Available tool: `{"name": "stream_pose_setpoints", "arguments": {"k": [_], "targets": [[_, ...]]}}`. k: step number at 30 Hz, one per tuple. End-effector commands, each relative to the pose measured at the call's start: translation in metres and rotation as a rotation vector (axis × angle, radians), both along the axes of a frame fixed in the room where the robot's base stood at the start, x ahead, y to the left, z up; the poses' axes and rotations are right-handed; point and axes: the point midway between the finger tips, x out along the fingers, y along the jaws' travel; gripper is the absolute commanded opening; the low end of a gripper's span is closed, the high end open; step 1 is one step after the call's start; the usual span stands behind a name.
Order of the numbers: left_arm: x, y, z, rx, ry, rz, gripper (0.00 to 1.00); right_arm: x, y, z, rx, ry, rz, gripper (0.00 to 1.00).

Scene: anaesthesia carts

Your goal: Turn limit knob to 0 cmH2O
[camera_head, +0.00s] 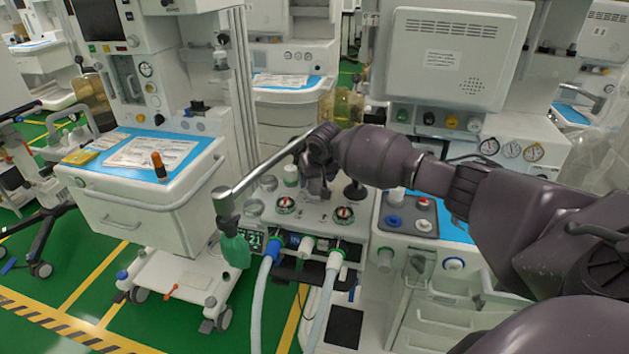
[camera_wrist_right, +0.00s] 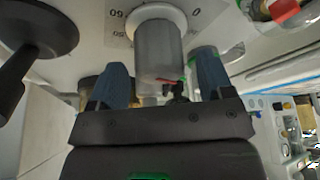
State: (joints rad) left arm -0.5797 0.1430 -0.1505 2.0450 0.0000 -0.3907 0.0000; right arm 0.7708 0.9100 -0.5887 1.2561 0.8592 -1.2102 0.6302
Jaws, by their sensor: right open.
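The limit knob (camera_wrist_right: 158,52) is a grey cylinder on a white base ring in the right wrist view. Printed dial numbers, among them 0 and 60, stand around its base. My right gripper (camera_wrist_right: 163,78) is open, with one blue fingertip on each side of the knob. I cannot tell whether the fingertips touch it. In the head view my right gripper (camera_head: 318,182) points down over the machine's front panel, and the knob is hidden or too small to make out there. My left gripper is not in view.
A black disc-shaped part (camera_wrist_right: 42,25) is at the upper left of the wrist view. White hoses (camera_head: 325,295) hang in front.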

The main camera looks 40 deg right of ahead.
Motion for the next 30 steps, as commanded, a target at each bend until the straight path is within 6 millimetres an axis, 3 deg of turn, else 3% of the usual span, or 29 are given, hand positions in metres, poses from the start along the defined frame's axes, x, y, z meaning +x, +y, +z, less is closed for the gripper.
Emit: {"name": "stream_pose_setpoints", "arguments": {"k": [11, 21, 30], "targets": [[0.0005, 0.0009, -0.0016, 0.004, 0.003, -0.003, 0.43, 0.0023, -0.0003, -0.004, 0.0, -0.001, 0.001, 0.74], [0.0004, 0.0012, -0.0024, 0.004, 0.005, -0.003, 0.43, 0.0022, -0.0002, -0.0041, 0.0, -0.001, 0.001, 0.25], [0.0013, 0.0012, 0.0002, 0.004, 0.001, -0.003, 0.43, 0.002, -0.0002, -0.0036, 0.001, -0.001, 0.038, 0.24]]}}
